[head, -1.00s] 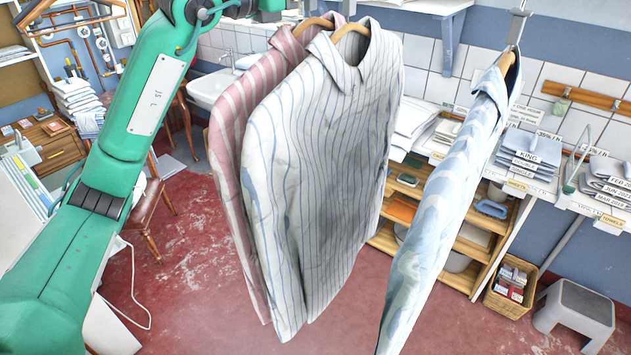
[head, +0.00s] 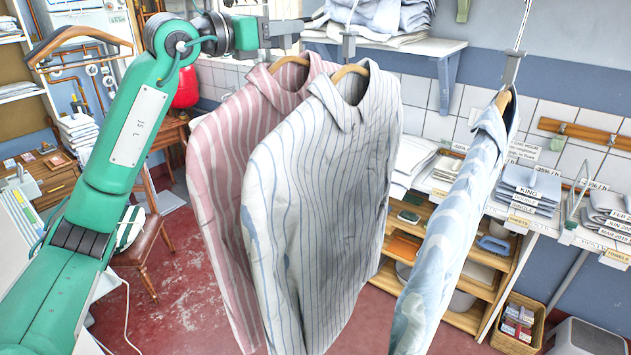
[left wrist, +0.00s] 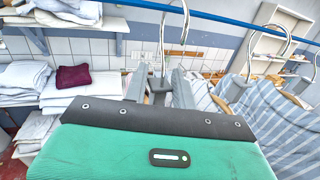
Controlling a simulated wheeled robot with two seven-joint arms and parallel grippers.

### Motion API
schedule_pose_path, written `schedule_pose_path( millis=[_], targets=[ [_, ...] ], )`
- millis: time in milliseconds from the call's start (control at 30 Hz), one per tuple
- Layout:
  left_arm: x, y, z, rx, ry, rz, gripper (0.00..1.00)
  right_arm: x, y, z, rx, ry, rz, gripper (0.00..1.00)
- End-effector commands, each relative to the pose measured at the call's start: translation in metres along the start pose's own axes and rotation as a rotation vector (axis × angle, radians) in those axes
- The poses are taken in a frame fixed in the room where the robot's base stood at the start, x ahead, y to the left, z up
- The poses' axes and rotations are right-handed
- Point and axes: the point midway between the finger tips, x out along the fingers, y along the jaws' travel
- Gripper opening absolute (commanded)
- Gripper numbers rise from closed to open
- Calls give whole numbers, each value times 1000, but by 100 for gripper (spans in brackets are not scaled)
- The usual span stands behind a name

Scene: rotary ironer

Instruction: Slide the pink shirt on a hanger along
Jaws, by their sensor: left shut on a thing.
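The pink striped shirt (head: 222,190) hangs on a wooden hanger (head: 289,63), left of and partly behind a white shirt with blue stripes (head: 325,200). My left gripper (head: 280,30) is at the top of the pink shirt's hanger, just above its collar. In the left wrist view my left gripper (left wrist: 158,88) is shut on the grey clip under the metal hook, and the hook loops up toward a blue rail (left wrist: 215,17). The pink cloth is not visible there. My right gripper is not in view.
A light blue patterned shirt (head: 450,235) hangs to the right, apart from the striped pair. An empty wooden hanger (head: 80,42) is at the far left. Shelves with folded linen (head: 525,190) stand along the back wall. A wooden chair (head: 140,250) stands behind my left arm.

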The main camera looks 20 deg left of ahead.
Motion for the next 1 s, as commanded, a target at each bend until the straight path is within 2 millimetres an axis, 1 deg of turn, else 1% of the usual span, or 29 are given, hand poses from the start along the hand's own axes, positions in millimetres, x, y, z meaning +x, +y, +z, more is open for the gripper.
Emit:
schedule_pose_path(
  millis=[400, 1000],
  targets=[
    [-1, 3, 1, -1, -1, 1, 0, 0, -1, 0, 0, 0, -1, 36],
    [-11, 37, 3, -1, -1, 2, 0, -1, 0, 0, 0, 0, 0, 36]
  ],
)
